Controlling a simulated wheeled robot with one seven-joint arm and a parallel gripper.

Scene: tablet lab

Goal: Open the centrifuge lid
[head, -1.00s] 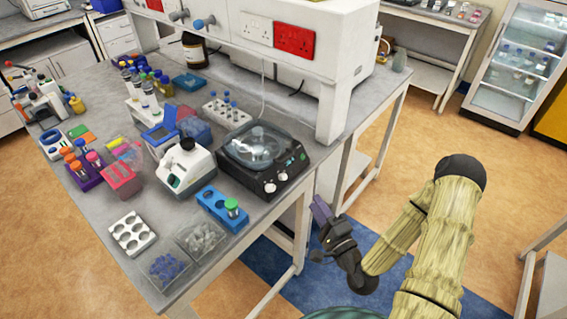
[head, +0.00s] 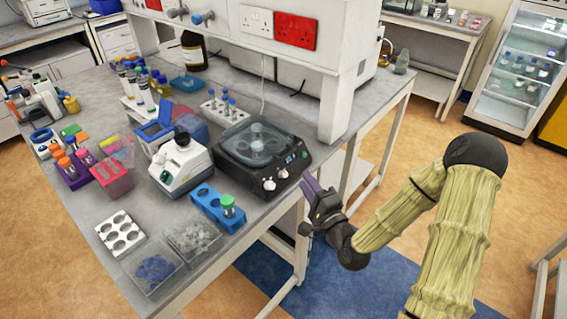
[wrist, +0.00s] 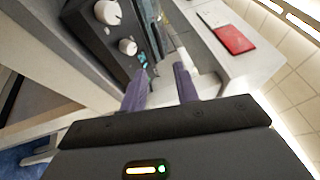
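The centrifuge (head: 262,157) is a black box with two pale knobs on its front, standing near the right edge of the bench. Its clear lid (head: 258,143) looks closed over the round rotor. My gripper (head: 308,186) is just off the bench's edge, to the right of and a little below the centrifuge, touching nothing visible. In the wrist view its two purple fingers (wrist: 160,88) are apart with nothing between them. The centrifuge's front panel with knobs (wrist: 118,28) shows at the upper left there.
A white vortex mixer (head: 181,163) and a blue tube rack (head: 216,206) with a green-capped tube stand left of the centrifuge. A white shelf unit with a red socket panel (head: 295,31) rises behind it.

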